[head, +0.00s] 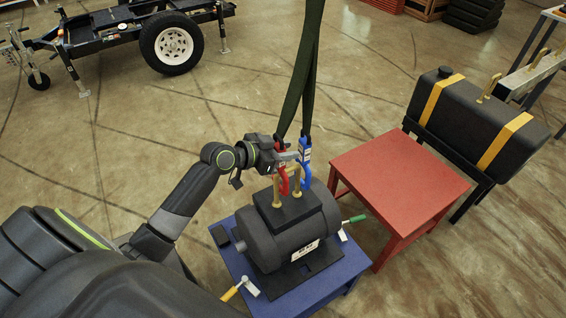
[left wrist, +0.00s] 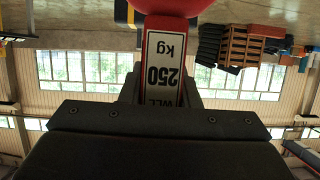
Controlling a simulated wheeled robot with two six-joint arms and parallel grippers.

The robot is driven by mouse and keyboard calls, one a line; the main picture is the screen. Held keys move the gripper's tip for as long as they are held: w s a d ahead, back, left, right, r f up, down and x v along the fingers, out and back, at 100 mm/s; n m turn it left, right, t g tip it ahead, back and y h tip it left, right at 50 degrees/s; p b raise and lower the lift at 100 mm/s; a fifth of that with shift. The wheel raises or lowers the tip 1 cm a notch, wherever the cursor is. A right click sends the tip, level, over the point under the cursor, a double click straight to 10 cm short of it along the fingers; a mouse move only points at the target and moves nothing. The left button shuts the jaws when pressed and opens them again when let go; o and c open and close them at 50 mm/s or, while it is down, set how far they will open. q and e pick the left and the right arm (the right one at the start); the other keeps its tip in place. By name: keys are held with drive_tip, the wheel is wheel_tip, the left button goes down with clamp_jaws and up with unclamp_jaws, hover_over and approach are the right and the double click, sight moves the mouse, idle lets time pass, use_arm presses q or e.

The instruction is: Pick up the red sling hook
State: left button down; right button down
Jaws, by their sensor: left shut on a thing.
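The red sling hook (head: 283,181) hangs at the lower end of a dark green sling (head: 306,75), above the black motor-like block. My left gripper (head: 287,158) comes in from the left and is shut on the upper part of the red hook. In the left wrist view the red hook (left wrist: 165,72) stands between the jaws, with its white "250 kg" label facing the camera. A blue sling hook (head: 305,160) hangs just to the right of the red one. I cannot tell whether the red hook touches the brass eye (head: 276,192) beside it.
The black block (head: 280,232) sits on a blue table (head: 226,258) with yellow- and green-handled clamps around it. A red table (head: 400,172) stands to the right, and a black tank with yellow straps (head: 470,120) beyond it. A trailer (head: 110,30) is at the back left.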

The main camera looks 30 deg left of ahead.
use_arm(q)
drive_tip(key=shift+r, duration=0.3)
drive_tip(key=shift+r+b, duration=0.3)
drive_tip(key=shift+r, duration=0.1)
drive_tip(key=shift+s+d, duration=0.1)
drive_tip(key=shift+d, duration=0.15)
drive_tip(key=shift+s+d, duration=1.25)
drive_tip(key=shift+d, duration=0.85)
drive_tip(key=s+a+f+b, duration=0.2)
drive_tip(key=s+a+b, duration=0.2)
drive_tip(key=s, duration=1)
drive_tip(key=shift+a, duration=1.9)
drive_tip(key=shift+f, duration=0.1)
